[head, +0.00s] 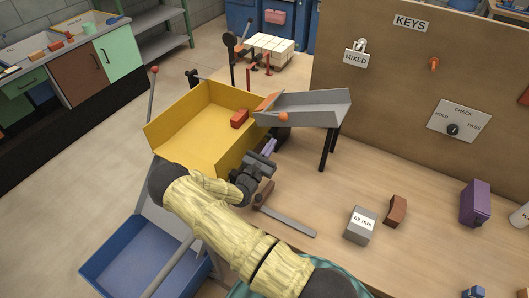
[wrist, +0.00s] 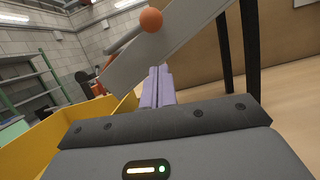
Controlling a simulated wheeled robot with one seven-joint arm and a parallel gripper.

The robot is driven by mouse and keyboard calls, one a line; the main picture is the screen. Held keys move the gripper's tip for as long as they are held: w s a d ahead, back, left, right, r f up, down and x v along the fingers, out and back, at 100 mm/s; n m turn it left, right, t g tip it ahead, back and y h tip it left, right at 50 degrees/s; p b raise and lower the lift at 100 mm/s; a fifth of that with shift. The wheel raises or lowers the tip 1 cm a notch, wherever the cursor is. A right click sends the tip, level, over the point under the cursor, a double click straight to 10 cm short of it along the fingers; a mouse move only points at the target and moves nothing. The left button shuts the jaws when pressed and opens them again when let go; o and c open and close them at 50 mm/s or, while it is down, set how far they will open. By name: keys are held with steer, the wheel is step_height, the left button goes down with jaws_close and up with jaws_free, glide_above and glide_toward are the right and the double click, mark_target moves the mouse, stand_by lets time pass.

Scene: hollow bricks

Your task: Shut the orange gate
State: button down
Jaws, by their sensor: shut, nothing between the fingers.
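The orange gate (head: 267,101) shows at the left, lower end of the grey chute (head: 312,104), above the yellow bin's edge. An orange round knob (head: 283,117) sits on the near side there; it also shows large at the top of the wrist view (wrist: 151,20). I cannot tell whether the gate is fully open or partly shut. My gripper (head: 268,148) is just below and in front of the chute's lower end, apart from the knob. Its lavender fingers (wrist: 158,84) are together and empty, beneath the chute's side wall in the wrist view.
The yellow bin (head: 180,120) holds a red-brown brick (head: 239,118) near the chute. Dark chute legs (head: 328,148) stand to the right. A long flat tool (head: 288,219), a grey block (head: 360,225) and a brown brick (head: 395,210) lie on the wooden bench. A blue bin (head: 110,268) is at lower left.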

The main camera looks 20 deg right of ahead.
steer(key=w+d+r+p, duration=0.2)
steer(key=d+r, duration=0.1)
steer(key=r, duration=0.1)
steer(key=shift+w+d+r+p, duration=0.15)
steer(key=shift+d+p, duration=0.1)
steer(key=shift+p, duration=0.15)
